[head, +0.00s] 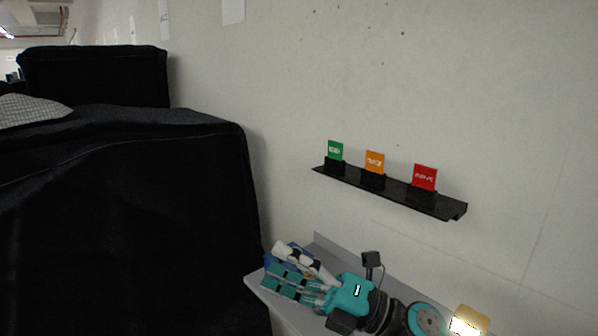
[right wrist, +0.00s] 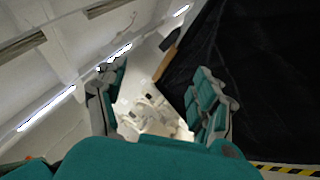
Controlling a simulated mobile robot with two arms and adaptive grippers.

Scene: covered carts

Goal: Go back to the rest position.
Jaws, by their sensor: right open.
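My right arm comes in from the lower right in the head view. Its teal and grey right gripper (head: 274,268) points left, in front of a grey ledge or tabletop by the wall. In the right wrist view the two fingers of the right gripper (right wrist: 160,72) stand wide apart, with nothing held between them. A small blue patch shows by the fingers in the head view; I cannot tell what it is. My left gripper is in neither view.
Carts under black covers (head: 120,200) fill the left, close to the right gripper's fingertips. A black wall shelf (head: 400,190) above my arm holds a green card (head: 335,150), an orange card (head: 375,161) and a red card (head: 425,177). The grey ledge (head: 262,291) lies below.

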